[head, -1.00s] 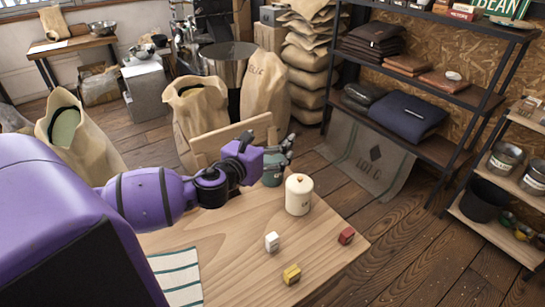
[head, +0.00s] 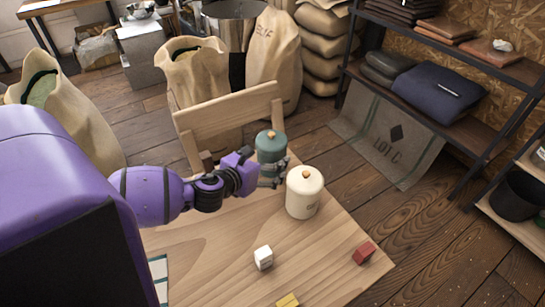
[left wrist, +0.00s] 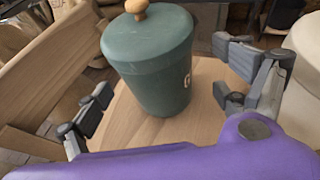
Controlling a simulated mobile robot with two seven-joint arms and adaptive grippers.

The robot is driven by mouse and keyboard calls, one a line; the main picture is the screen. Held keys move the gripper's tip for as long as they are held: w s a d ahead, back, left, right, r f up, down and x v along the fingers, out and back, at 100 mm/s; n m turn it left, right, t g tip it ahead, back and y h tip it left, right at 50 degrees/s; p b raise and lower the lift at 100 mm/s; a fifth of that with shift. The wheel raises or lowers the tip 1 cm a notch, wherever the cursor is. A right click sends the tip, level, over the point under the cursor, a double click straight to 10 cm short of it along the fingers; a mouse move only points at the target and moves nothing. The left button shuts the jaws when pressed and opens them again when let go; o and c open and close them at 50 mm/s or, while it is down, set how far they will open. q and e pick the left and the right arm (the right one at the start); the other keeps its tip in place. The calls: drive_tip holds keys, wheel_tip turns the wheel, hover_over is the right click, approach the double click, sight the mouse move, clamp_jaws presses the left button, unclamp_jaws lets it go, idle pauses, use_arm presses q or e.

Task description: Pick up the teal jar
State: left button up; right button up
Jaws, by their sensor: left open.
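The teal jar (head: 271,147) stands upright at the far end of the wooden table (head: 220,249), with a round wooden knob on its lid. It also shows in the left wrist view (left wrist: 151,62), upright between the spread fingers. My left gripper (head: 272,174) is open at the near side of the jar; its fingers (left wrist: 168,101) lie to either side with gaps, and I see no contact. In the head view the gripper hides the jar's lower part. My right gripper is not in view.
A cream jar (head: 304,194) stands close to the right of the gripper. A white block (head: 263,257), a red block (head: 364,252) and a yellow block (head: 288,300) lie nearer. A wooden chair back (head: 228,117) rises behind the table's far edge.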

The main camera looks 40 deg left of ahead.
use_arm(q)
drive_tip(key=x, duration=0.4)
drive_tip(key=shift+w+a, duration=0.15)
drive_tip(key=shift+c, duration=0.5)
drive_tip(key=c, duration=1.4)
drive_tip(key=shift+r, duration=0.1)
drive_tip(key=shift+c, duration=0.6)
